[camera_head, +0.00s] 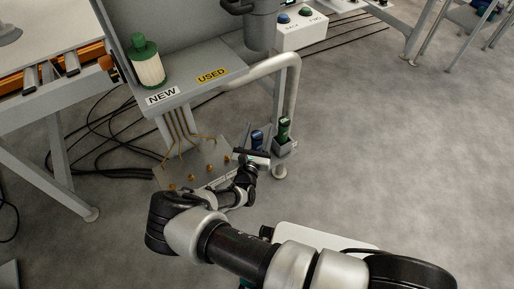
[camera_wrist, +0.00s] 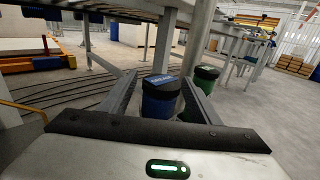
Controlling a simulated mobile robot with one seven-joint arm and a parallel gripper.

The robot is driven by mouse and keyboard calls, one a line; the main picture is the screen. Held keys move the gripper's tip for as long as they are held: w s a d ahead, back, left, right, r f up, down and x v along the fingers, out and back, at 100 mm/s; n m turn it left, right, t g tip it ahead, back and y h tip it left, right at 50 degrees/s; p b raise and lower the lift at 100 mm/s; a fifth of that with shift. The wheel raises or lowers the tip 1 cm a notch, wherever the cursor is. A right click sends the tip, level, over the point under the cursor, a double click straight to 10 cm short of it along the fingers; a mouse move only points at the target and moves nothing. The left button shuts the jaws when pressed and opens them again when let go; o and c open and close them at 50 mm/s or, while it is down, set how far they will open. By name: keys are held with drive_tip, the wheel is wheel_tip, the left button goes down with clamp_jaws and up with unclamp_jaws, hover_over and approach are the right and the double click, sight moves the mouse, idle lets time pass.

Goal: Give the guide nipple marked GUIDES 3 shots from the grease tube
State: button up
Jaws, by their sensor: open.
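A blue tube with a dark cap (camera_head: 257,139) and a green tube with a dark cap (camera_head: 284,128) stand upright side by side at the grey stand. My gripper (camera_head: 253,157) is open just in front of the blue tube. In the wrist view the blue tube (camera_wrist: 158,101) stands between the two open fingers, with no clear grip on it. The green tube (camera_wrist: 203,87) is just outside the right finger. Several brass nipples (camera_head: 194,178) sit on a grey plate (camera_head: 215,157); no GUIDES mark is readable.
A bent metal rail (camera_head: 285,62) comes down by the tubes. Thin copper pipes and black cables lie behind the plate. The floor to the right is clear.

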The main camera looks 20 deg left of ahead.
drive_tip(key=shift+w+a, duration=0.1)
drive_tip(key=shift+w, duration=0.5)
clamp_jaws()
drive_tip(key=shift+r, duration=0.15)
